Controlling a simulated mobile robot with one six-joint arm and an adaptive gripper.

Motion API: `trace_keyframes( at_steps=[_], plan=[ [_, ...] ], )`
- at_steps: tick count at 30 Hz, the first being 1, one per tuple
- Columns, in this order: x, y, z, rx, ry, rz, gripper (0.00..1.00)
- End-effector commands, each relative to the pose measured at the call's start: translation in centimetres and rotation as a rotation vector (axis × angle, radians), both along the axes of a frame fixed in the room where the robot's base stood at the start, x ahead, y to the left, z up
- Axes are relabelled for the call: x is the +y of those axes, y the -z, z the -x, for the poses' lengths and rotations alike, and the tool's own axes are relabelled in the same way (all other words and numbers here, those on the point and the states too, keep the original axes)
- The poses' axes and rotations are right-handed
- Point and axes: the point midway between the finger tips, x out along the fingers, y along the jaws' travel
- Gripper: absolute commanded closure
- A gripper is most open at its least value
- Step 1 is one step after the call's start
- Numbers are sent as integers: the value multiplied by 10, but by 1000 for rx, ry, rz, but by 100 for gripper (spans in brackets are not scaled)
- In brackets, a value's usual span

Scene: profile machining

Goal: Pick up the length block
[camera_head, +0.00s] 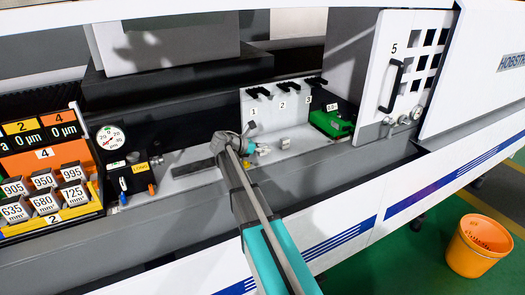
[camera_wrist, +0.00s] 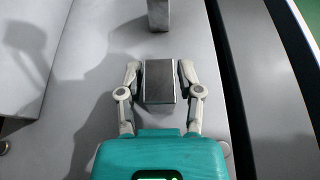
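A grey metal block (camera_wrist: 160,82), which looks like the length block, lies on the light grey machine ledge. In the wrist view it sits between the two fingers of my gripper (camera_wrist: 160,72). The fingers are open, one on each side, with a narrow dark gap showing beside the block. A second metal block (camera_wrist: 158,14) stands beyond the fingertips, apart from the first. In the head view my gripper (camera_head: 259,149) is low over the ledge, and the second block (camera_head: 285,143) shows just to its right. No number is readable on either block.
Hooks numbered 1 to 3 (camera_head: 282,92) are on a panel behind the ledge, with a green box (camera_head: 331,122) to the right. A rack of numbered blocks (camera_head: 46,205) and a gauge (camera_head: 110,138) are at left. An orange bucket (camera_head: 478,246) stands on the floor.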

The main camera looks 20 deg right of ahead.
Motion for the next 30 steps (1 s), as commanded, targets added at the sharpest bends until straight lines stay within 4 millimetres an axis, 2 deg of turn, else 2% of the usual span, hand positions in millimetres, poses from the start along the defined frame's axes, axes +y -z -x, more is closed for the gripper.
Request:
trace_keyframes(
  at_steps=[1, 6, 20, 30],
  plan=[
    [0, 0, 0, 0, 0, 0, 72],
    [0, 0, 0, 0, 0, 0, 100],
    [0, -1, 0, 0, 0, 0, 100],
    [0, -17, 0, 0, 0, 1, 100]
  ],
)
